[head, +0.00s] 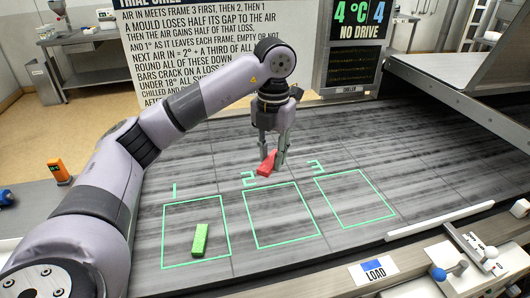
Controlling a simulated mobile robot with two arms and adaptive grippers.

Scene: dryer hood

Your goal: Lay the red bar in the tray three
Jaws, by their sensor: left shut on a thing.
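The red bar (267,163) is between the fingers of my left gripper (272,158), which is shut on it. The gripper points down and holds the bar above the dark belt, just beyond the outline marked 2. The outlined area marked 3 (356,199), which I take as tray three, is to the right of the bar and looks empty. The area marked 2 (283,216) also looks empty. A green bar (201,240) lies in the area marked 1 (166,236). My right gripper is not in view.
A board with printed rules (190,50) and a screen reading 4°C and NO DRIVE (359,25) stand behind the belt. A metal hood (460,60) is at the right. A LOAD label (374,270) and a blue-knobbed lever (438,273) are at the front right.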

